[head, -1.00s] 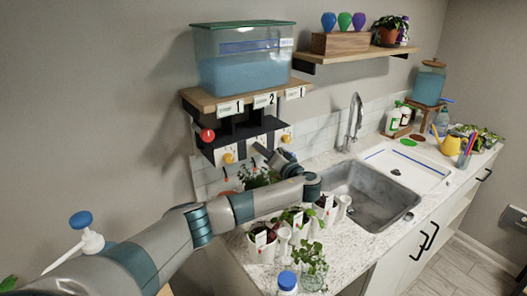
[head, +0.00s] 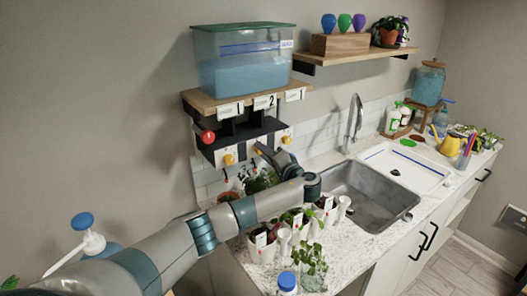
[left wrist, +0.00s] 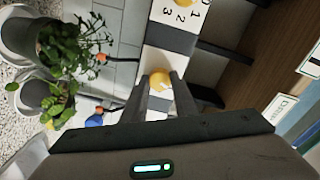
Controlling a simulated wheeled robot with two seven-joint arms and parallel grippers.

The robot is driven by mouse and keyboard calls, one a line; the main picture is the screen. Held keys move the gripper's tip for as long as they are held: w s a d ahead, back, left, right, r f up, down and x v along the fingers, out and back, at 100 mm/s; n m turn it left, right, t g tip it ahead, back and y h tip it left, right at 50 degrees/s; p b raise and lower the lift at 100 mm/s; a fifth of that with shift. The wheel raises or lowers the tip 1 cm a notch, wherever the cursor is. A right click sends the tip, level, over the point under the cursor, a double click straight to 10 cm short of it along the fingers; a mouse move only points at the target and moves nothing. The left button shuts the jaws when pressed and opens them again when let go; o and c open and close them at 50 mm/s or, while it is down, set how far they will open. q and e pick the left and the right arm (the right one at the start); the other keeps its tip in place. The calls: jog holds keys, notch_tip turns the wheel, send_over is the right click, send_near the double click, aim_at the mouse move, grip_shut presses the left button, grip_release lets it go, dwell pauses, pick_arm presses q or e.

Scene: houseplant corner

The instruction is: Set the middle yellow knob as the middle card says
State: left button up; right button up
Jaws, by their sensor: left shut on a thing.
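The middle card (head: 264,101) on the shelf edge reads 2, between two cards that read 1. My left gripper (head: 261,150) is at the middle of the black valve panel below. In the left wrist view, its fingers are shut on the middle yellow knob (left wrist: 159,78), one on each side. The knob's pointer and the scale around it cannot be read there. A neighbouring white plate (left wrist: 181,14) shows the numbers 1, 2 and 3. The left yellow knob (head: 229,159) and right yellow knob (head: 285,139) show beside my gripper. My right gripper is not in view.
A red knob (head: 207,136) sticks out at the panel's left end. A lidded tank of blue water (head: 243,65) stands on the shelf above. Potted plants (head: 262,242) stand on the counter below my arm, close to it. The sink (head: 370,195) is to the right.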

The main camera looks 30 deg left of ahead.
pick_arm(q)
jog(key=shift+f+m+g+p, duration=0.1)
jog(key=shift+m+g+p, duration=0.3)
jog(key=shift+m+p, duration=3.95)
jog(key=m+b, duration=0.2)
jog(key=shift+m+b, duration=0.3)
jog(key=shift+m, duration=0.05)
jog(key=o, duration=1.1)
jog(key=shift+c, duration=0.2)
jog(key=shift+d, duration=0.2)
